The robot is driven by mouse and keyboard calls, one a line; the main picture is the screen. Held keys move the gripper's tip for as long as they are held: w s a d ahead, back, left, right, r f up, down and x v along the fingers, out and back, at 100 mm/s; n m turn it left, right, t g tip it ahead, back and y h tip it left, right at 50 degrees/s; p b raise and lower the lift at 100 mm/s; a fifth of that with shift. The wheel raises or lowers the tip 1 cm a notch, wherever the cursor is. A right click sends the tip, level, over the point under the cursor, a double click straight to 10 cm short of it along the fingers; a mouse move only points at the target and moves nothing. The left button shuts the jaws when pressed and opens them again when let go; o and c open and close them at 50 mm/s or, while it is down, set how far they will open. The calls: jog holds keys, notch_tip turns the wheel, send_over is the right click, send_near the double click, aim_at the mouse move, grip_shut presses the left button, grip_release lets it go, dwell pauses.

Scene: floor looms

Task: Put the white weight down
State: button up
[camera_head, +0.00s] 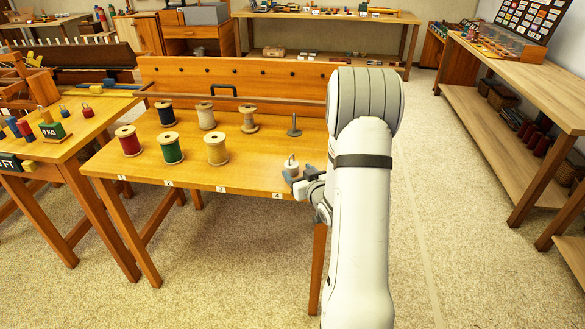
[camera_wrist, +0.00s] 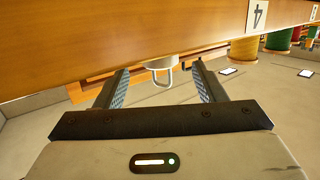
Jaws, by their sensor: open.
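The white weight (camera_head: 291,163), a small pale cylinder with a wire loop on top, shows at the front right of the wooden bench (camera_head: 240,178), near the label 4. It looks upright on the bench top, though its foot is partly hidden by my gripper. My gripper (camera_head: 290,177) is at the bench's front edge, close against the weight in the picture. In the wrist view, which looks upside down, my gripper (camera_wrist: 160,72) has its two fingers wide apart. The weight (camera_wrist: 160,62) and its loop show in the gap, with space on both sides; contact is not visible.
A side table (camera_head: 75,128) adjoins on the left. Carpet floor is open at right, before a long shelf table (camera_head: 520,85).

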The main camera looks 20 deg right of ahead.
jog(key=s+a+r+g, duration=0.3)
jog(key=s+a, duration=0.3)
jog(key=s, duration=0.4)
jog(key=s+a+r+g, duration=0.4)
jog(key=s+a+g, duration=0.2)
jog(key=s, duration=0.4)
jog(key=s+a+r+g, duration=0.3)
jog(key=s+a+g, duration=0.2)
jog(key=s, duration=0.5)
jog(key=a, duration=0.2)
jog(key=shift+s+a+r, duration=0.15)
jog(key=shift+a, duration=0.15)
